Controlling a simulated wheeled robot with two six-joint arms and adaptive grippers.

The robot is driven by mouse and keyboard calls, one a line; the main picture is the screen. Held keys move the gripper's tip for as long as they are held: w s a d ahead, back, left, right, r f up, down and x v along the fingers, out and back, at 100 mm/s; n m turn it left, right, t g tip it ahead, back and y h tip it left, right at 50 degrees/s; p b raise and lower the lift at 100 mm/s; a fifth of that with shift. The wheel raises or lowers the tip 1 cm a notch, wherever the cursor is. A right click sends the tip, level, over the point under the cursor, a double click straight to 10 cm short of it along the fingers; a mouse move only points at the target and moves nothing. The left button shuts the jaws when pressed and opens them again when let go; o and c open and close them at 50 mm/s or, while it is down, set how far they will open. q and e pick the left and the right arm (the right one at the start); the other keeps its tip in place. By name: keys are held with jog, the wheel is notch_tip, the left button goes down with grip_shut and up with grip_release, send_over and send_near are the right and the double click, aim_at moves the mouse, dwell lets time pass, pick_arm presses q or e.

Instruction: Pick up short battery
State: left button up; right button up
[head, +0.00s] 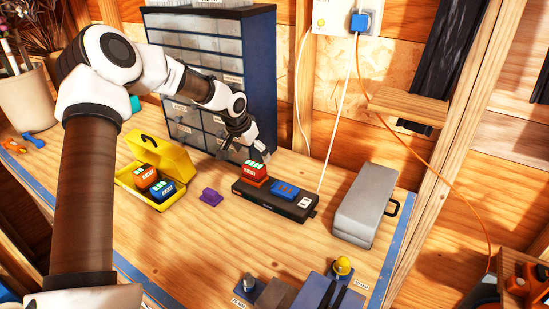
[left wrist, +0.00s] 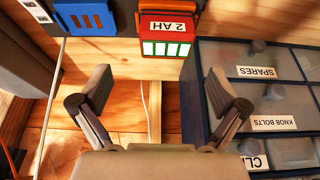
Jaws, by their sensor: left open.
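A red battery (head: 253,172) with lit green bars stands in the left bay of the black charger (head: 260,200). In the left wrist view the red battery (left wrist: 167,32) shows upside down, with a "2 AH" label and green bars. My left gripper (head: 241,150) is open and empty, just above and behind the red battery. In the left wrist view its fingers (left wrist: 160,92) are spread, with the battery beyond them and not between them. The right gripper is in neither view.
A blue module (head: 285,189) sits on the charger's right part. An open yellow case (head: 127,181) holds red and blue batteries. A purple piece (head: 211,197) lies between. The drawer cabinet (head: 262,75) stands close behind my gripper. A grey case (head: 366,203) stands at right.

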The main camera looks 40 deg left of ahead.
aim_at(254, 165)
pick_arm(q)
jog(key=shift+w+a+f, duration=0.2)
jog(key=shift+w+f, duration=0.05)
jog(key=shift+s+f+p, duration=0.55)
jog(key=shift+f+p, duration=0.1)
jog(key=shift+p, duration=0.35)
jog(key=x, duration=0.5)
jog(key=shift+w+a+p, duration=0.2)
jog(key=shift+w+p, duration=0.1)
jog(key=shift+w, duration=0.05)
jog(key=shift+w+f, duration=0.1)
jog(key=shift+w, duration=0.1)
jog(key=shift+s, duration=0.15)
jog(key=shift+s+d+r, duration=0.1)
jog(key=shift+s+r, duration=0.15)
jog(key=shift+r, duration=0.05)
jog(key=c, duration=0.4)
jog(key=shift+s+r, duration=0.1)
jog(key=shift+s, duration=0.05)
jog(key=c, duration=1)
jog(key=shift+o, duration=0.2)
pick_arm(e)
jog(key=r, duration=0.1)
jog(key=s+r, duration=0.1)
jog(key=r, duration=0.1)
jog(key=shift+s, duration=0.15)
